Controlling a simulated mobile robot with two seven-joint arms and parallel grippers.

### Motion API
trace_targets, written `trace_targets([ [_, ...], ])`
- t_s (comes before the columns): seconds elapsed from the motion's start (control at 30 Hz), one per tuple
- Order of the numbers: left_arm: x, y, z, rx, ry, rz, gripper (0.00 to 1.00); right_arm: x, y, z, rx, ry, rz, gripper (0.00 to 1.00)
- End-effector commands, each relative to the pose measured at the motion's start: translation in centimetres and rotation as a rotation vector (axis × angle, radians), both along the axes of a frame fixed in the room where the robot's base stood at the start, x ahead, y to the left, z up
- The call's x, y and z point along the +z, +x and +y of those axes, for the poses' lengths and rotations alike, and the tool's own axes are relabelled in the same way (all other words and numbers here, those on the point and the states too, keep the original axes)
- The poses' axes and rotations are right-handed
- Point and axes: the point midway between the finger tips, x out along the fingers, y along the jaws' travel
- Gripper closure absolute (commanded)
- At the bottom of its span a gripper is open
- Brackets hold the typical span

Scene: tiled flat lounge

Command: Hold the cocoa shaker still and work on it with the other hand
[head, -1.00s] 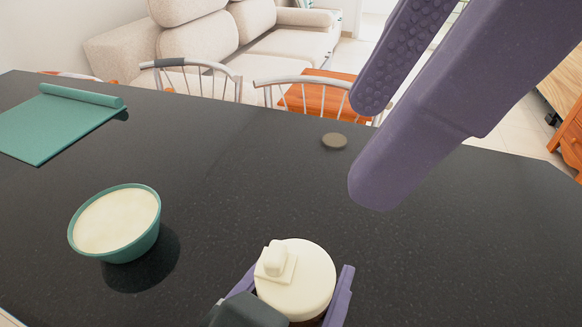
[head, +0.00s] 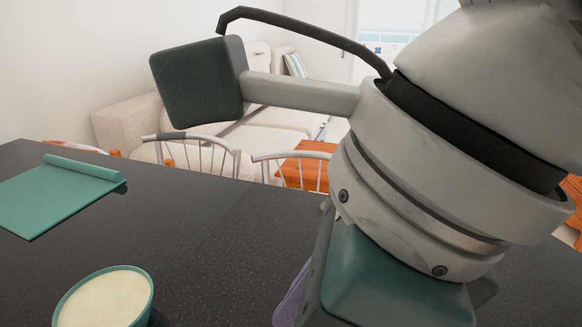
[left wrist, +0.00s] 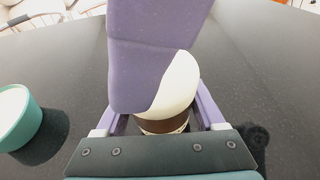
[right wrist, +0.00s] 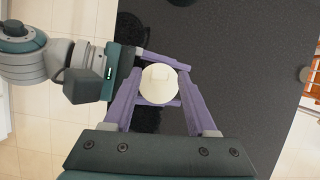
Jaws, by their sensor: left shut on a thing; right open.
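The cocoa shaker, with its cream lid (right wrist: 158,84) and small raised spout, stands on the dark table; its brown body (left wrist: 164,126) shows in the left wrist view. My left gripper (left wrist: 162,118) is shut around that body, and its fingers also come in from the left in the right wrist view. My right gripper (right wrist: 159,76) is open above the shaker, with a finger on either side of the lid; contact cannot be told. One right finger hides part of the lid in the left wrist view. In the head view my right wrist hides the shaker and left gripper.
A teal bowl (head: 65,306) with pale contents stands at the front left of the table (head: 190,225). A teal mat (head: 55,195) with a rolled edge lies behind it. Chairs (head: 205,157) stand beyond.

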Motion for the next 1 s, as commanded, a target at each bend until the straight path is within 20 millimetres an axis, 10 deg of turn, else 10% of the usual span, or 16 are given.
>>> trace_targets([
  [0.2,-0.01,0.00,0.01,0.000,0.000,0.000,0.93,-0.02,0.00,0.01,0.000,0.000,0.000,0.44],
  [0.7,-0.01,0.00,0.01,0.000,0.000,0.000,0.93,0.02,0.00,-0.01,0.000,0.000,0.000,1.00],
  [1.0,-0.01,0.01,0.03,0.001,0.000,0.000,0.93,0.03,-0.01,-0.01,0.000,0.000,0.000,1.00],
])
